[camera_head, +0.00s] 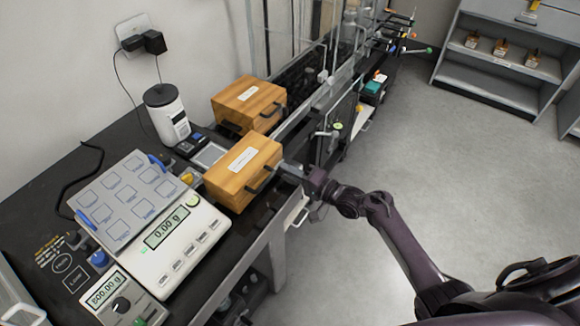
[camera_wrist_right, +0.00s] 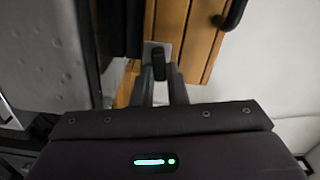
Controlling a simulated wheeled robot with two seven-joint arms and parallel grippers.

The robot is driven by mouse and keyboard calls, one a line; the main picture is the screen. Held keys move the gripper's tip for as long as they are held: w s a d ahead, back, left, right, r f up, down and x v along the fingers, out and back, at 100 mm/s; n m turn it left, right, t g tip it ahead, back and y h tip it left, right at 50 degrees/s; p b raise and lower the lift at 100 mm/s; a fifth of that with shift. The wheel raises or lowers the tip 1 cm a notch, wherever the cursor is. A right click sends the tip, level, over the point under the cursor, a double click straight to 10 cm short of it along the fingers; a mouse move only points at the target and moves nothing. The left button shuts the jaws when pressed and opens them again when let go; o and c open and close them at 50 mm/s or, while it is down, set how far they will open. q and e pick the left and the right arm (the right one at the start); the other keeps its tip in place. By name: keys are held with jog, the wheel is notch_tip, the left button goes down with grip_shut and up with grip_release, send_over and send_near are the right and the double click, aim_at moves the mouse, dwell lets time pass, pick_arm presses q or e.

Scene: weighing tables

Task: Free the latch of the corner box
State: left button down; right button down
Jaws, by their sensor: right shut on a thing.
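Two wooden boxes with white labels stand on the black weighing table. The nearer box (camera_head: 238,178) is at the table's front edge, with a black handle (camera_head: 262,181) on its front side. My right gripper (camera_head: 284,168) reaches in from the right to the end of this box. In the right wrist view, the fingers of my right gripper (camera_wrist_right: 160,82) are shut on a small black latch (camera_wrist_right: 158,62) by a metal plate at the edge of the wooden box (camera_wrist_right: 203,45). The latch is mostly hidden in the head view. My left gripper is in neither view.
The second wooden box (camera_head: 249,104) stands behind, near a glass-sided enclosure (camera_head: 290,40). A scale reading 0.00 g (camera_head: 165,232) and a white tray with blue handles (camera_head: 127,195) are to the left. The floor (camera_head: 440,160) at right is clear.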

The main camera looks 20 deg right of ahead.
jog(key=shift+m+p, duration=0.45)
jog(key=shift+m, duration=0.65)
jog(key=c, duration=1.4)
grip_release()
jog(key=shift+d+f, duration=0.1)
jog(key=shift+c, duration=0.2)
jog(key=v, duration=0.7)
jog(key=shift+s+d, duration=0.2)
jog(key=shift+s, duration=0.05)
